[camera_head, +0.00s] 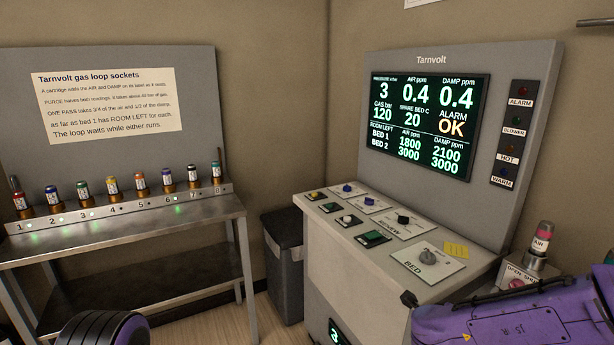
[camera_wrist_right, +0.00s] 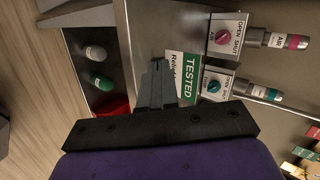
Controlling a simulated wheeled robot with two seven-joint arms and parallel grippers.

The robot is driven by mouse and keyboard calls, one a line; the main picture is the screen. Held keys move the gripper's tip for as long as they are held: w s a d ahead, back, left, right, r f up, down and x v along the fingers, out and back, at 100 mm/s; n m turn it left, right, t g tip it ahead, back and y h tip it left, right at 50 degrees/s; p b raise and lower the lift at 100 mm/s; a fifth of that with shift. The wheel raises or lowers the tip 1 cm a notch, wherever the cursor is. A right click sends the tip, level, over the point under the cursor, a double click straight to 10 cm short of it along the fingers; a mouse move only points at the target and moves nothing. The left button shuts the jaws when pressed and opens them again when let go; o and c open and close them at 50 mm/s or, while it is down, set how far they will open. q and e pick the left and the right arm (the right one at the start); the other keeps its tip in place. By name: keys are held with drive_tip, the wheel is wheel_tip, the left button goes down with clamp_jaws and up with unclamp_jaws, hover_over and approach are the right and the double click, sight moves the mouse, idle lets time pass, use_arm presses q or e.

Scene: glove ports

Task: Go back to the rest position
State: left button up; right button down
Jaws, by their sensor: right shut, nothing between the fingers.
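In the right wrist view my right gripper (camera_wrist_right: 155,85) is shut with nothing between its fingers. Its dark fingers stand in front of a green and white TESTED label (camera_wrist_right: 188,80). Two valve boxes marked OPEN and SHUT are to the right of the fingers, one with a pink knob (camera_wrist_right: 222,38) and one with a teal knob (camera_wrist_right: 213,86). In the head view my purple right arm (camera_head: 525,325) crosses the lower right, in front of the console. My left gripper is in neither view.
The grey Tarnvolt console (camera_head: 345,235) has buttons, knobs and a lit screen (camera_head: 425,125) reading ALARM OK. A metal bench (camera_head: 130,235) at left carries several cartridges in numbered sockets. A dark bin (camera_head: 283,265) stands between them. An AIR cartridge (camera_head: 541,240) stands upright at right.

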drive_tip(key=s+a+f+n+t+y, duration=0.1)
drive_tip(key=s+f+n, duration=0.4)
drive_tip(key=f+n, duration=0.3)
drive_tip(key=s+a+f+n+y, duration=0.2)
drive_tip(key=s+f+n, duration=0.4)
drive_tip(key=f, duration=0.4)
drive_tip(key=s+f+n+g+b, duration=0.1)
drive_tip(key=s+f, duration=0.4)
drive_tip(key=s, duration=0.5)
drive_tip(key=s+d+f+n+g+y, duration=0.1)
drive_tip(key=s+f+n+g, duration=0.2)
drive_tip(key=s, duration=0.7)
wheel_tip(320, 180, down, 3)
drive_tip(key=n, duration=0.2)
drive_tip(key=shift+s+d+n+b, duration=0.3)
drive_tip(key=shift+s+n+b, duration=0.05)
drive_tip(key=shift+n, duration=0.05)
drive_tip(key=shift+w, duration=0.2)
